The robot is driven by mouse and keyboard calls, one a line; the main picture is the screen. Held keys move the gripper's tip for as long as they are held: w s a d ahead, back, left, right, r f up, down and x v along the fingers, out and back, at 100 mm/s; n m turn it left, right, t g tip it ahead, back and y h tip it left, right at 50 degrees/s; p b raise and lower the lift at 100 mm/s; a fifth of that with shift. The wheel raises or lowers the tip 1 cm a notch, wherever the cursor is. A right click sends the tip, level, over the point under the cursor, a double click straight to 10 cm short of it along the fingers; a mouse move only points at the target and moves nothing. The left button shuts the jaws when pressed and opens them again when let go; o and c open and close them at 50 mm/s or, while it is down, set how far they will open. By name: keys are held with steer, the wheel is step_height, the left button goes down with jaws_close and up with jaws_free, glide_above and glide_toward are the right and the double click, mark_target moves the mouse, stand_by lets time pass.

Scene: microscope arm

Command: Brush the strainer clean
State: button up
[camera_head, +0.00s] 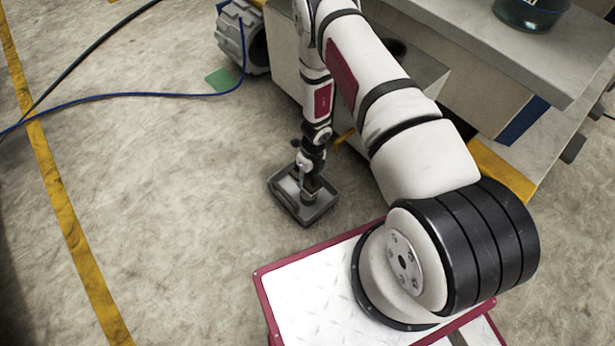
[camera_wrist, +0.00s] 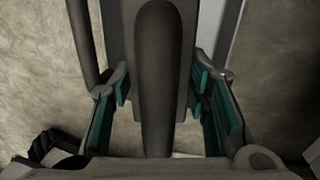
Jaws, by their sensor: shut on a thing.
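My gripper (camera_head: 309,190) points down at a shallow grey tray-like thing (camera_head: 285,208) on the floor, in the middle of the head view. Its far wall is partly hidden by the gripper. In the wrist view, my gripper's teal finger pads (camera_wrist: 158,95) stand on either side of a dark grey piece with a rounded bar (camera_wrist: 157,65) along its middle. The gripper is shut on this piece. I cannot tell whether it is a brush handle or part of the tray-like thing. No strainer or bristles can be clearly made out.
A bench (camera_head: 450,50) with a grey top stands at the upper right, with a dark glass vessel (camera_head: 530,12) on it. Floor left of the tray-like thing is clear.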

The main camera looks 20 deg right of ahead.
steer(key=shift+w+a, duration=0.25)
steer(key=shift+w, duration=0.35)
steer(key=shift+w+a, duration=0.2)
steer(key=shift+w, duration=0.4)
steer(key=shift+s, duration=0.1)
steer(key=shift+s+d, duration=0.25)
steer(key=shift+s, duration=0.45)
steer(key=shift+s+d, duration=0.25)
steer(key=shift+s, duration=0.4)
steer(key=shift+w, duration=0.1)
steer(key=shift+w+a+p, duration=0.3)
steer(key=shift+w+p, duration=0.05)
steer(key=shift+w, duration=0.35)
steer(key=shift+w+a, duration=0.25)
steer(key=shift+w, duration=0.4)
